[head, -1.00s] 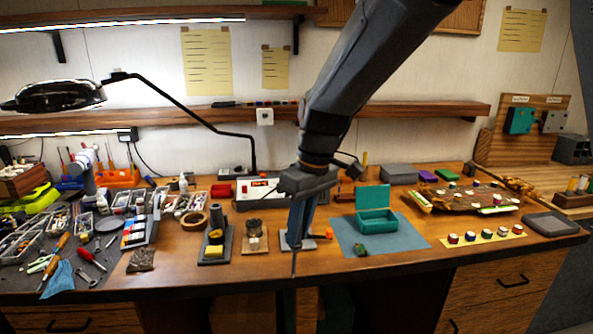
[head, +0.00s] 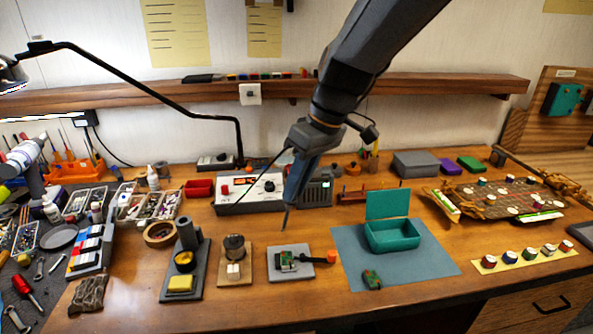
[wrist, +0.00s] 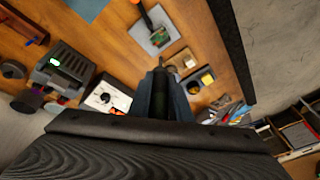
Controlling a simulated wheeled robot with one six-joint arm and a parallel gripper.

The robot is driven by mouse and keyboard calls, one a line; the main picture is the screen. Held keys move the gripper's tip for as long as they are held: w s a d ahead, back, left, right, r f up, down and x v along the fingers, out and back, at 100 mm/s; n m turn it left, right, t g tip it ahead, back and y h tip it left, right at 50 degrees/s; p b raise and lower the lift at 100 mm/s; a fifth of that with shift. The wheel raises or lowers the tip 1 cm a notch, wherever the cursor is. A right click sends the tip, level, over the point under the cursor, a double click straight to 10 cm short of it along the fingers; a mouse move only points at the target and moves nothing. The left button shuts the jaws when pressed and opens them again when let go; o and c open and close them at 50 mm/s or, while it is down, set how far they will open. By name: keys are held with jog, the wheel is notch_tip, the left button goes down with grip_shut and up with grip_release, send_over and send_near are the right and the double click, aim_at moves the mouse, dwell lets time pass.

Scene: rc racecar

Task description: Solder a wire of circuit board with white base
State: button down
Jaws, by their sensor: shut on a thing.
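My gripper (head: 298,188) is shut on a dark soldering iron (head: 286,218), whose tip points down. In the wrist view the iron (wrist: 161,82) sits between the gripper's fingers (wrist: 164,98). The small green circuit board (head: 286,260) lies on a light grey-white base (head: 302,271) on the bench, with a clamp-like piece with an orange end (head: 331,257) at its right. The tip appears above the board in the head view, apart from it. The base also shows in the wrist view (wrist: 160,42). The wire itself is too small to make out.
A soldering station (head: 233,207) stands behind the board. A teal box (head: 393,236) and another green board (head: 372,280) lie on a blue mat (head: 425,265) at right.

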aim_at(296, 202)
jog(key=shift+w+f, duration=0.15)
jog(key=shift+w, duration=0.1)
jog(key=shift+s+a+f+b, duration=0.1)
jog(key=shift+a+f+b, duration=0.05)
jog(key=shift+f+b, duration=1.45)
jog(key=shift+f, duration=0.9)
jog(key=shift+s+f+b, duration=0.1)
jog(key=shift+f+b, duration=1.05)
jog(key=shift+f, duration=0.05)
dwell(2.0)
jog(key=shift+r, duration=0.15)
dwell(0.7)
jog(key=shift+r+p, duration=2.05)
jog(key=shift+r, duration=0.85)
